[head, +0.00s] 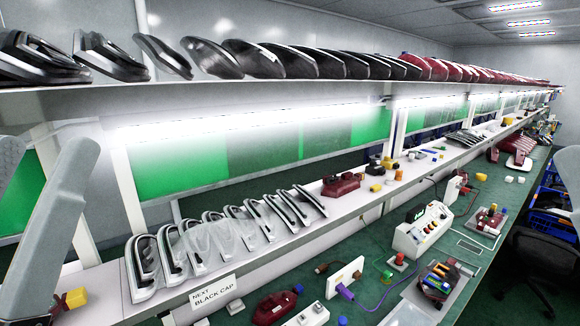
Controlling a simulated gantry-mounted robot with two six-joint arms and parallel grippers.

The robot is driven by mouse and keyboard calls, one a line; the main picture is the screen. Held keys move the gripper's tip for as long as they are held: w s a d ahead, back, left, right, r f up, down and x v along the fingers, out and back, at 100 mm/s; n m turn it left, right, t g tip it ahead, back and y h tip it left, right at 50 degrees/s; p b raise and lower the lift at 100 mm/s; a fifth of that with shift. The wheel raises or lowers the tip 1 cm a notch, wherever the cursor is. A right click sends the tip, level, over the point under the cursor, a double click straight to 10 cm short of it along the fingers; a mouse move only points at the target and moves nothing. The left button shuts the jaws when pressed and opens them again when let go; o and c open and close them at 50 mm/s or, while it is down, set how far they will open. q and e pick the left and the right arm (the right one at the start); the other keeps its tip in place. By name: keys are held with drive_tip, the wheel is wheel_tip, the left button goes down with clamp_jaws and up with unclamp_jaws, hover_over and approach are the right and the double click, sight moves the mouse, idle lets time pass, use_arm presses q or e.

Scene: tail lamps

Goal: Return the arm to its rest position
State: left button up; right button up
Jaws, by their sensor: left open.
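My left arm comes down at the far left of the head view, a pale grey link over the end of the white shelf (100,278). Its gripper (48,306) is at the bottom left corner, open, mostly hidden by the arm and the picture edge. A small dark red part and a yellow block (76,298) show right beside it; I cannot tell whether they touch it. I see nothing held. My right gripper is not in view.
Several clear lamp covers (205,240) stand in a row on the shelf, right of my left arm. Above runs a long rack (300,80) of dark and red lamps. The green bench (345,255) holds a control box (422,230) and red lamp parts (275,306). A black chair (545,255) stands right.

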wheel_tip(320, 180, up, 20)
drive_tip(key=p, duration=1.7)
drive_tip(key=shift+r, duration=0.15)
